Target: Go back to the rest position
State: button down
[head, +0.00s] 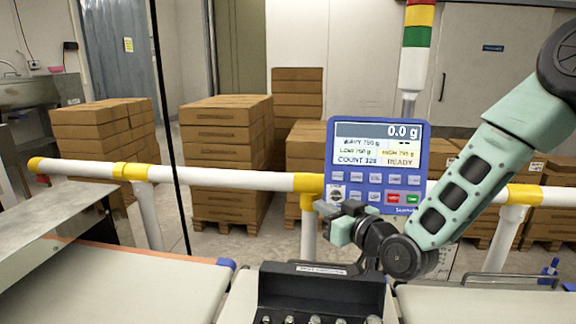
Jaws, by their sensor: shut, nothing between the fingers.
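My gripper (334,214) is at the end of my pale green arm, which reaches in from the upper right. It is shut and holds nothing. It is in front of the lower left part of the blue checkweigher panel (415,165), close to its buttons; whether it touches them I cannot tell. The panel display reads 0.0 g, COUNT 328 and READY. My wrist and forearm hide part of the panel's lower edge and the rail behind.
A black holder (315,287) with several metal-topped pieces stands below my gripper, between the left belt (120,285) and the right belt (480,305). A white and yellow guard rail (225,178) runs behind. Stacked cartons (228,140) and a signal tower (416,50) stand farther back.

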jog(key=s+a+f+n+g+h, duration=0.1)
jog(key=s+f+g+h, duration=0.3)
jog(key=s, duration=0.6)
jog(key=s+a+f+n+g+h, duration=0.1)
jog(key=s+a+g, duration=0.1)
jog(key=s+g, duration=0.6)
jog(key=s+d+r+g+h, duration=0.1)
jog(key=s+d, duration=0.2)
jog(key=s, duration=0.5)
jog(key=s+d+r+g+h, duration=0.1)
jog(key=s+d+h, duration=0.1)
jog(key=s, duration=0.6)
jog(key=shift+s+d+r+g+h, duration=0.3)
jog(key=shift+d+g, duration=0.1)
jog(key=shift+d, duration=0.1)
dwell(0.8)
